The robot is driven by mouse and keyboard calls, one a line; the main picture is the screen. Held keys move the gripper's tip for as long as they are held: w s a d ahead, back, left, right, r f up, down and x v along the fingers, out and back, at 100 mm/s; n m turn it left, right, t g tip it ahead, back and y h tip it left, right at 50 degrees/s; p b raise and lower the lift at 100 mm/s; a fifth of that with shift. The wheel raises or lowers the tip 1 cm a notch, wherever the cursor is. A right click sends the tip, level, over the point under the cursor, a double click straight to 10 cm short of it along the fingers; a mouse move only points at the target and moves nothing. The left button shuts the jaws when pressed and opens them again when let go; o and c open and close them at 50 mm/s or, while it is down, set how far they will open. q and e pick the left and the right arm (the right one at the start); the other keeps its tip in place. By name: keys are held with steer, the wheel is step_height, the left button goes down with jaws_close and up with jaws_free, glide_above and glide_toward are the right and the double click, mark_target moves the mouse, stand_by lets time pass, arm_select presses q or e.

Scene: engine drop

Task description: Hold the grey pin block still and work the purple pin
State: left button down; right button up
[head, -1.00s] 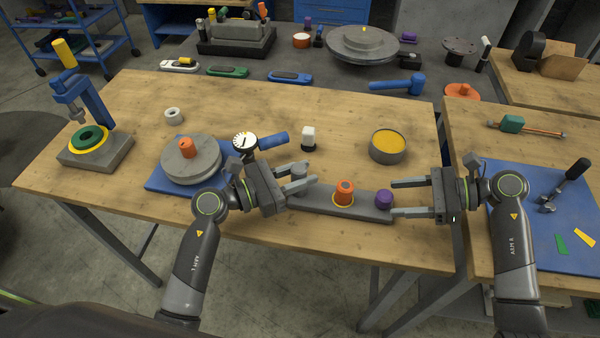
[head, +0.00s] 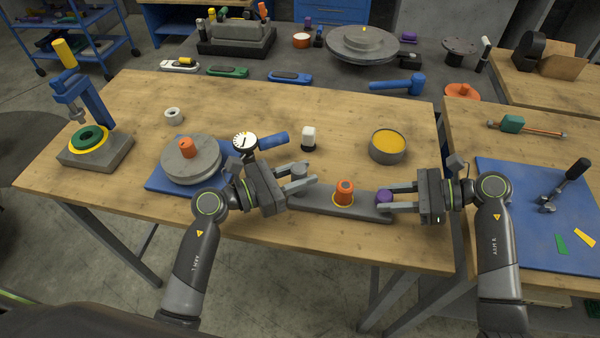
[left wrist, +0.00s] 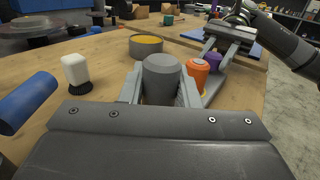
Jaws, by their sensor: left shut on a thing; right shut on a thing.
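The grey pin block (head: 322,203) is a long flat bar near the front edge of the wooden table. An orange pin (head: 344,192) with a yellow ring at its foot stands upright near its middle. The purple pin (head: 384,196) stands at its right end and also shows in the left wrist view (left wrist: 213,60). My left gripper (head: 299,182) is shut on the thick grey post (left wrist: 162,78) at the block's left end. My right gripper (head: 386,202) is shut on the purple pin from the right, its fingers partly hiding it.
A round tin with yellow contents (head: 388,147) stands behind the block. The wood between brush and tin is clear.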

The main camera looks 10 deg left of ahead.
steer(key=shift+r, duration=1.1)
steer(key=o, duration=1)
steer(key=shift+o, duration=0.2)
steer(key=shift+d, duration=0.1)
steer(key=v, duration=1.2)
arm_select(q)
steer(key=c, duration=1)
jaws_free()
